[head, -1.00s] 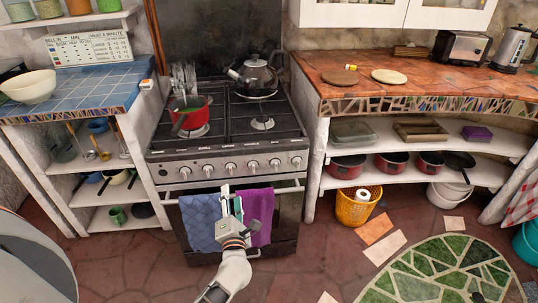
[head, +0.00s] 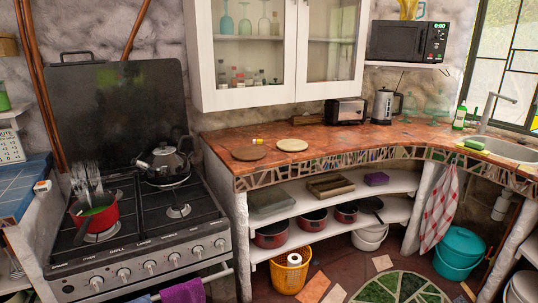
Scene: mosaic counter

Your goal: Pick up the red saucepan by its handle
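A red saucepan (head: 104,219) stands on the front left burner of the stove (head: 150,225), with something green inside. Its dark handle (head: 82,236) points toward the front left of the stove. Other red saucepans stand on the lower shelf under the counter: one at the left (head: 271,236), one in the middle (head: 313,221) and one further right (head: 346,214). Neither of my grippers is in view.
A kettle (head: 166,164) sits on a back burner, and utensils (head: 86,180) stand behind the stove's saucepan. A yellow basket (head: 290,274) stands on the floor beside the stove. The tiled counter (head: 350,145) holds two round boards, a toaster and an electric kettle.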

